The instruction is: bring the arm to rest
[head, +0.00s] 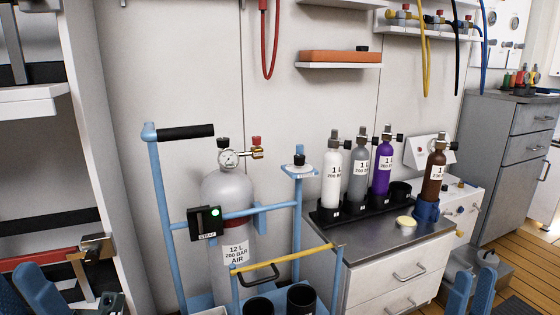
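My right gripper (471,291) shows at the bottom right edge, in front of the cabinet's right side and the wooden floor. Its two blue fingers stand upright with a gap between them, and nothing shows in the gap. Blue and dark parts of my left arm (40,291) show at the bottom left corner, in front of the shelf unit. Whether the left gripper is open or shut cannot be made out. Neither arm visibly touches anything.
A blue trolley (163,225) holds a large grey cylinder (228,190). A steel-topped cabinet (372,240) carries several small cylinders, including a brown one (434,172) in a blue holder. White shelves (35,98) stand left. Wooden floor (512,262) shows at right.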

